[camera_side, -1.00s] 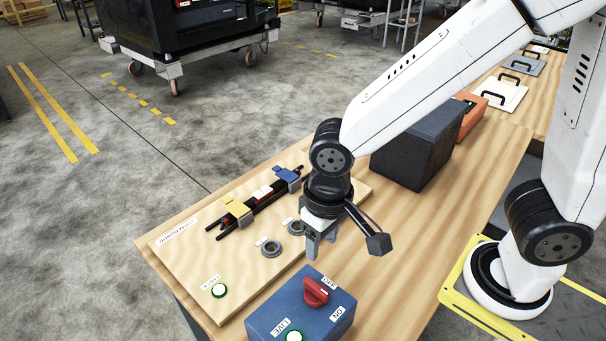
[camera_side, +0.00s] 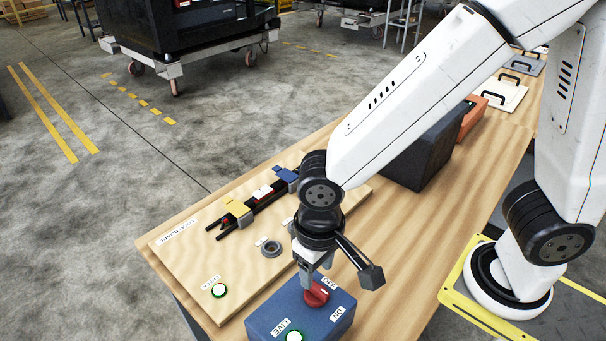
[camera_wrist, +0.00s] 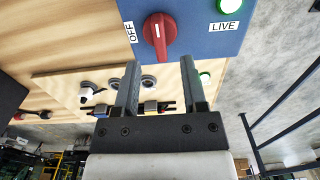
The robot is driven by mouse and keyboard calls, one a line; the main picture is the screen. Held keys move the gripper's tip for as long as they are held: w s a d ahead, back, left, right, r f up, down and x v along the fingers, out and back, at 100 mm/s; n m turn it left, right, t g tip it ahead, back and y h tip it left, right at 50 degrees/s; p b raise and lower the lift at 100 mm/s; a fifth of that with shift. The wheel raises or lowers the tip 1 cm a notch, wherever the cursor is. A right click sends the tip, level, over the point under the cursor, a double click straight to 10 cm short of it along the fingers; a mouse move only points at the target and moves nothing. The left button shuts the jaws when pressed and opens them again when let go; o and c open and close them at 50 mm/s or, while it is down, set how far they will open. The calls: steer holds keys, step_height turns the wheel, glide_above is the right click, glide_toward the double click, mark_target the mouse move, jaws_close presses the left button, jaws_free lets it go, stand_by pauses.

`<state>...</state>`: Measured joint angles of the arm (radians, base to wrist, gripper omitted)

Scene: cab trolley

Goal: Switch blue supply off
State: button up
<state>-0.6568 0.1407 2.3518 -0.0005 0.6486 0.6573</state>
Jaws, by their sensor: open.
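The blue supply box (camera_side: 282,308) stands at the table's near end. It has a red rotary knob (camera_side: 317,293) on top, OFF and ON labels beside it, and a lit green-ringed LIVE lamp (camera_side: 294,337). In the wrist view the knob (camera_wrist: 159,36) lies lengthwise up and down, with the OFF label (camera_wrist: 131,32) to its left; ON is out of view. My gripper (camera_side: 307,283) is open and empty, pointing down close to the knob. In the wrist view the fingertips (camera_wrist: 160,62) are spread, with the knob ahead between their lines. I cannot tell if they touch it.
A wooden board (camera_side: 190,260) beside the box carries a lit green-ringed button (camera_side: 219,291), a grey ring (camera_side: 271,248), and black rods in yellow and blue clamps (camera_side: 238,209). A dark block (camera_side: 425,150) and an orange case (camera_side: 472,118) stand farther back.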

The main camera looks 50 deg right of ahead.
mark_target(316, 285)
steer(key=shift+f, duration=2.35)
jaws_close()
